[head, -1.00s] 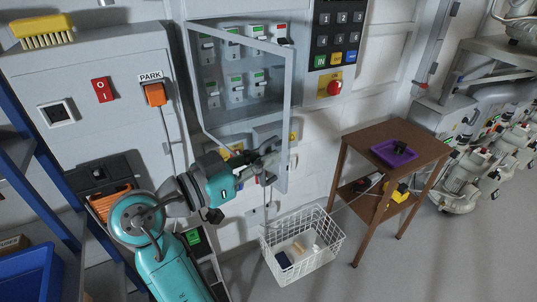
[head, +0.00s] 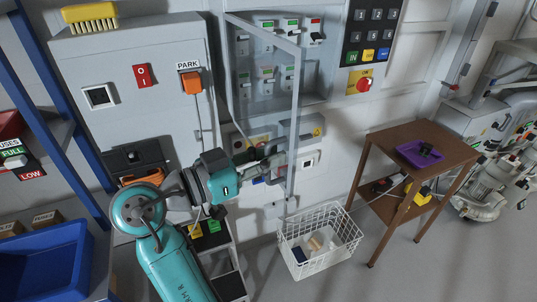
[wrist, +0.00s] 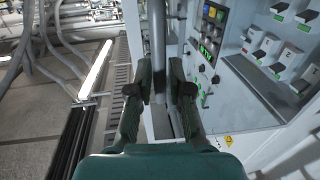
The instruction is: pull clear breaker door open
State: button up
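The clear breaker door (head: 297,100) has a grey frame and a see-through pane. It stands swung out from the breaker panel (head: 262,92), hinged on its left side. My gripper (head: 277,161) is at the lower part of the door's free edge. In the wrist view, the two dark fingers of my gripper (wrist: 159,92) lie on either side of the upright grey door edge (wrist: 157,35) and appear closed on it. The exact contact is hard to see. The breakers (head: 266,72) show behind the pane and also in the wrist view (wrist: 269,46).
A keypad (head: 376,30) and a red emergency button (head: 364,85) are right of the panel. A white wire basket (head: 320,262) stands on the floor below the door. A brown table (head: 443,160) stands to the right. Blue shelving (head: 50,115) is at the left.

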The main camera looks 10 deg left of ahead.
jog(key=shift+o, duration=0.6)
jog(key=v, duration=1.2)
